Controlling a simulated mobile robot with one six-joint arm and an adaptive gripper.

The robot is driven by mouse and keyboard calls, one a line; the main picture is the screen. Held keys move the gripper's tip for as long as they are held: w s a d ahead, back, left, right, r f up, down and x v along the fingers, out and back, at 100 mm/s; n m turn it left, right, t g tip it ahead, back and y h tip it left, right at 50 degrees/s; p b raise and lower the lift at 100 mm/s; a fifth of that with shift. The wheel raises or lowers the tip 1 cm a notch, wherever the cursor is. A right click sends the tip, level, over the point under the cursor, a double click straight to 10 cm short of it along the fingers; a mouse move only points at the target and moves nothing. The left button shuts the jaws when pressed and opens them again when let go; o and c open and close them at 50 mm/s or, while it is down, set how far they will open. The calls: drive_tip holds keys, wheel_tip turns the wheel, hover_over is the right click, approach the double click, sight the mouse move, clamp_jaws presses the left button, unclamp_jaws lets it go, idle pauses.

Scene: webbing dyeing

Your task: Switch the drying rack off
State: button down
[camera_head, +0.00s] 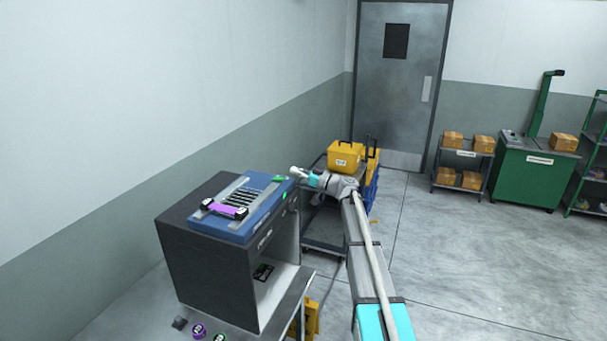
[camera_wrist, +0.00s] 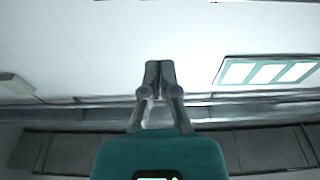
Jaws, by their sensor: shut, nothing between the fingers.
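The drying rack appears to be the blue unit (camera_head: 262,190) with a slotted grey top, on a dark cabinet. A purple webbing piece with black ends (camera_head: 225,209) lies on it. A green patch (camera_head: 279,178) shows at its back corner and a small green mark (camera_head: 284,196) on its right side. I cannot make out a switch position. My gripper (camera_head: 294,171) is by the back right corner of the unit; whether it touches is unclear. In the wrist view its fingers (camera_wrist: 160,68) are closed together and empty; the rack is not seen there.
The dark open-fronted cabinet (camera_head: 205,265) supports the unit. Behind it a cart (camera_head: 325,232) carries a yellow case (camera_head: 345,156). A green station (camera_head: 525,178) and a shelf with boxes (camera_head: 462,160) stand far right. The floor between is clear.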

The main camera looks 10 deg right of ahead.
sight(285, 182)
drive_tip(key=p+x, duration=0.1)
drive_tip(key=x, duration=0.4)
drive_tip(key=shift+w+a+r, duration=0.1)
drive_tip(key=shift+w+a, duration=0.1)
drive_tip(key=shift+s+f+b, duration=0.1)
drive_tip(key=shift+f+b, duration=0.5)
drive_tip(key=shift+s+d+f+b, duration=0.1)
drive_tip(key=shift+d+f+b, duration=0.05)
drive_tip(key=shift+f+b, duration=0.6)
drive_tip(key=shift+s+d+f+b, duration=0.1)
drive_tip(key=shift+d+f+b, duration=0.05)
drive_tip(key=shift+f+b, duration=0.6)
drive_tip(key=shift+d, duration=0.1)
